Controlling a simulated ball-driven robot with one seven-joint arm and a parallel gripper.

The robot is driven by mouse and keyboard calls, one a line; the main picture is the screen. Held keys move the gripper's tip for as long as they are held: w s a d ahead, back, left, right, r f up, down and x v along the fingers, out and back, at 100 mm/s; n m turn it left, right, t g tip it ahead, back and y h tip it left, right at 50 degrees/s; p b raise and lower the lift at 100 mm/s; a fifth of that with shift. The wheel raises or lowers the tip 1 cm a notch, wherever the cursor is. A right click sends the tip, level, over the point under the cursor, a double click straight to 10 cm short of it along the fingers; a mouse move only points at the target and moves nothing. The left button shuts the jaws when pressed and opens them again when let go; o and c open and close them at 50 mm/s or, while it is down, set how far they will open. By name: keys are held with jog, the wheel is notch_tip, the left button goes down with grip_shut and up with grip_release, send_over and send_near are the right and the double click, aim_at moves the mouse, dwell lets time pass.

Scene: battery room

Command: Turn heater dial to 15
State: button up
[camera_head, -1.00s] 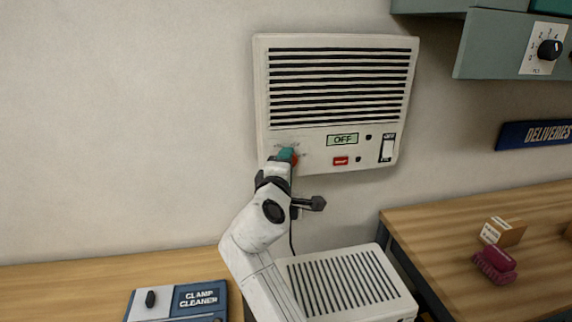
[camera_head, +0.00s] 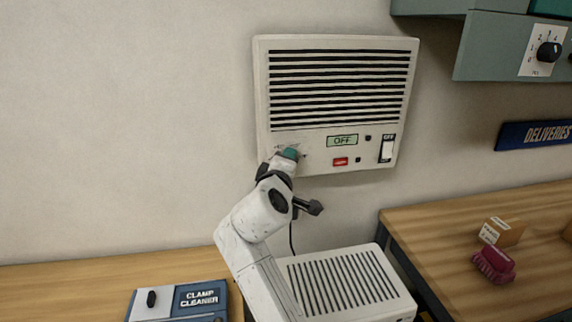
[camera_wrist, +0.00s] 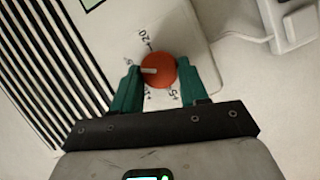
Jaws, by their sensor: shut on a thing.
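The wall heater (camera_head: 336,100) is a cream panel with dark slats. Its display (camera_head: 342,141) reads OFF. The heater dial (camera_wrist: 158,70) is a round orange-red knob with a pale pointer line, in the wrist view. Printed marks ring it, among them 20 and 5; some are hidden by the fingers. My gripper (camera_wrist: 157,88) has teal fingers, one on each side of the dial, and is shut on it. In the head view my gripper (camera_head: 289,154) covers the dial at the heater's lower left.
A red button (camera_head: 340,162) and a white switch (camera_head: 387,149) sit right of the dial. A white slatted unit (camera_head: 345,282) stands below. A clamp cleaner box (camera_head: 178,300) is at lower left. A maroon brush (camera_head: 494,264) and small carton (camera_head: 502,231) lie on the right bench.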

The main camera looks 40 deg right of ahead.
jog(key=o, duration=1.1)
jog(key=shift+s+d+f, duration=0.1)
jog(key=shift+c, duration=0.2)
jog(key=b+v, duration=0.1)
jog(key=v, duration=1)
jog(key=shift+b, duration=0.35)
